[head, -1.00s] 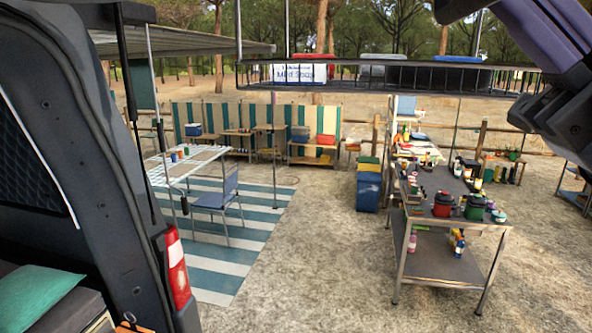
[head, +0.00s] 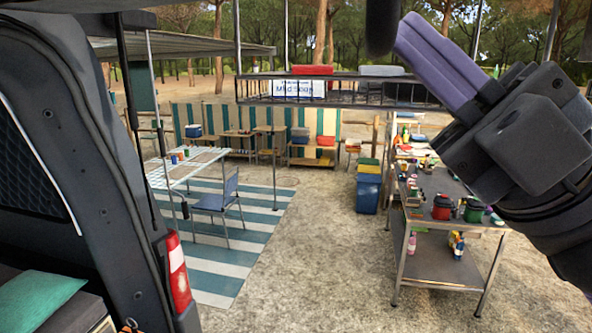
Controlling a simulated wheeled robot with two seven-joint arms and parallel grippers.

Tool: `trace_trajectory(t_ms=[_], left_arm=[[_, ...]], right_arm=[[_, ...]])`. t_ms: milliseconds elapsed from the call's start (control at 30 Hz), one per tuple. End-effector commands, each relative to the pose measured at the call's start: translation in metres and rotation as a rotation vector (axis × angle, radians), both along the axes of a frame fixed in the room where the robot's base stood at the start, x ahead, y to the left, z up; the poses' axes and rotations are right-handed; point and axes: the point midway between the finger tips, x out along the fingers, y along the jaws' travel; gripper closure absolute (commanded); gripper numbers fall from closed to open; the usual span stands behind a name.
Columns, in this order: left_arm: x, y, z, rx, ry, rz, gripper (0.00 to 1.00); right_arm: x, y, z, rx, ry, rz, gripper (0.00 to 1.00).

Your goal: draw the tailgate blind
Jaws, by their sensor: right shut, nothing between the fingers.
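My right gripper (head: 408,30) reaches in from the right edge, its purple fingers shut together and pointing up and left. Nothing shows between them. A dark rounded piece (head: 382,25) hangs at the top edge just left of the fingertips; I cannot tell what it is or whether they touch. No blind can be clearly made out. A dark-framed rack (head: 262,98) hangs across the upper middle, carrying a red item (head: 312,71) and a white lettered box (head: 296,88). My right arm covers the view to its right. My left gripper is not in view.
The van's dark side pillar (head: 112,190) with a red tail light (head: 178,272) fills the left. Outside stand a folding chair (head: 217,203) on a striped mat (head: 228,282), a blue bin (head: 368,190) and a loaded workbench (head: 443,268). The ground between is clear.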

Motion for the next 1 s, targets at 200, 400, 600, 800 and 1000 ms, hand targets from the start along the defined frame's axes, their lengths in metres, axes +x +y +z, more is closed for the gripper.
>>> trace_trajectory(t_ms=[200,400,600,800,1000], left_arm=[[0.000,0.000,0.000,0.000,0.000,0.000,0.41],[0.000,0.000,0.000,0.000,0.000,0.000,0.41],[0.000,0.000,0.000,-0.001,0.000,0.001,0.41],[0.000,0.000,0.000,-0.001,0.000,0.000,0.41],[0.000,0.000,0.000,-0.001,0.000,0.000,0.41]], right_arm=[[0.003,0.016,-0.002,-0.003,0.000,0.004,1.00],[0.007,0.030,-0.002,-0.003,0.002,0.005,1.00],[0.009,0.044,-0.003,-0.006,0.001,0.006,1.00],[0.013,0.057,-0.003,-0.004,0.003,0.007,1.00],[0.015,0.068,-0.004,-0.007,0.003,0.005,1.00]])
